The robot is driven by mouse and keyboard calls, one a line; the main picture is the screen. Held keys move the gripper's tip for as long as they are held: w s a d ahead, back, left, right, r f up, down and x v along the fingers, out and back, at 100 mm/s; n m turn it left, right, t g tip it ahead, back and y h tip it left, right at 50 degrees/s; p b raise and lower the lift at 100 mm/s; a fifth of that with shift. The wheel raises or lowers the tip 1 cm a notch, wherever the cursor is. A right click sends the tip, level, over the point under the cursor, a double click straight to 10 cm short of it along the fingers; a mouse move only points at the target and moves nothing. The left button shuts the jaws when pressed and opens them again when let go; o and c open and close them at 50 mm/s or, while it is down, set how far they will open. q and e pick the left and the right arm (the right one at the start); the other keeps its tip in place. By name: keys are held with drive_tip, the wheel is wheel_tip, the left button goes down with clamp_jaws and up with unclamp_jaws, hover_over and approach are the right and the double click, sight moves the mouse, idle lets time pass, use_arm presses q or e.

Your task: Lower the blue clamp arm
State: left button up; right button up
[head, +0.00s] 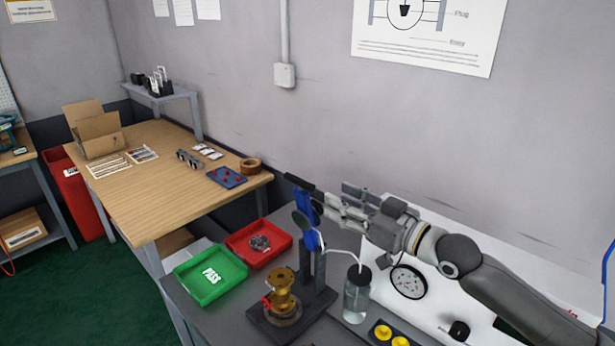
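The blue clamp arm (304,204) stands raised, nearly upright, on a dark post (312,268) at the fixture. A dark bar (299,182) lies across its top; I cannot tell clearly whether it is the arm's handle. A brass valve body (281,291) with a red part sits on the fixture's dark base below. My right gripper (326,204) reaches in from the right, its fingers at the upper part of the clamp arm. The fingers overlap the bar and arm, so contact and finger opening cannot be told. My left gripper is not in view.
A green PASS tray (239,272) and a red tray (286,240) with small parts lie left of the fixture. A clear bottle (357,303) with a bent tube stands close on the right.

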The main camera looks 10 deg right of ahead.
sight(301, 182)
drive_tip(key=p+x, duration=0.1)
drive_tip(key=x, duration=0.3)
drive_tip(key=p+x, duration=0.2)
drive_tip(key=x, duration=0.2)
drive_tip(key=shift+a+r, duration=0.2)
drive_tip(key=shift+r, duration=0.05)
drive_tip(key=shift+x, duration=1)
drive_tip(key=shift+f, duration=0.15)
drive_tip(key=shift+c, duration=0.3)
clamp_jaws()
